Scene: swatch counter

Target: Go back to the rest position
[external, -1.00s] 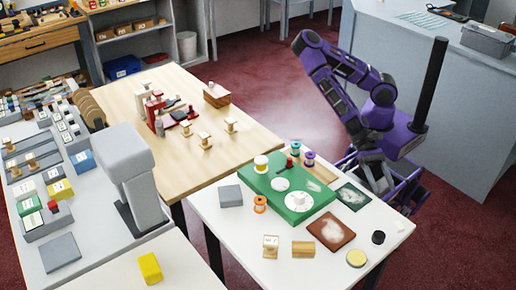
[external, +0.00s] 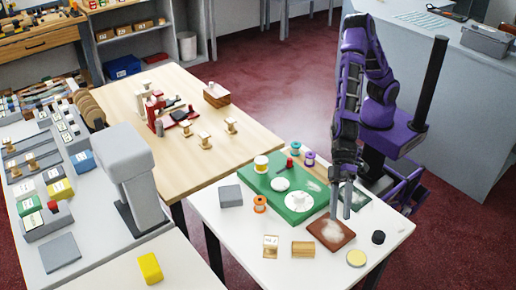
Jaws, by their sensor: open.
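My gripper (external: 340,203) hangs from my purple and black arm (external: 363,85), pointing down over the right part of the white table (external: 225,232). Its two grey fingers are apart with nothing seen between them. The fingertips are near the back edge of a brown square pad (external: 331,236) with a pale smear; I cannot tell whether they touch it. A dark green square pad (external: 357,196) lies just right of the fingers and is partly hidden by them.
A green mat (external: 262,186) with a white disc (external: 299,201) and spools lies left of my gripper. A black puck (external: 378,237), a yellow-topped tin (external: 356,258) and a wooden block (external: 303,248) lie in front. Red floor (external: 290,100) is open behind the table.

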